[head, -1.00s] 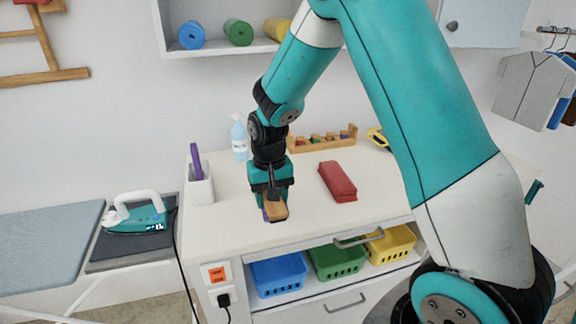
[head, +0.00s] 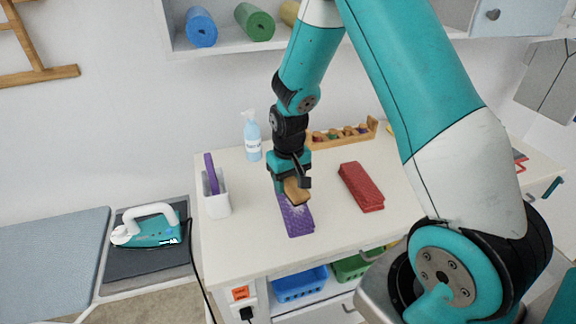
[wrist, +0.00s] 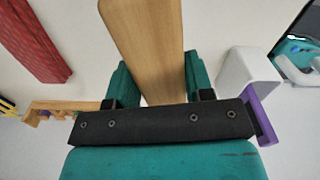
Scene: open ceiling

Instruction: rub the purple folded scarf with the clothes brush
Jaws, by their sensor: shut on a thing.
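The purple folded scarf (head: 297,218) lies on the white table, with pale specks on its surface. My gripper (head: 291,184) is over its far end, shut on the wooden clothes brush (head: 296,191). In the wrist view the brush's wooden back (wrist: 146,45) runs up between the two teal fingers of my gripper (wrist: 152,85). The brush hides the scarf in the wrist view. I cannot tell whether the bristles touch the scarf.
A red folded cloth (head: 361,187) lies right of the scarf. A white holder (head: 217,200) with a purple item, a spray bottle (head: 252,137) and a wooden spool rack (head: 342,133) stand around. An iron (head: 148,230) rests at left.

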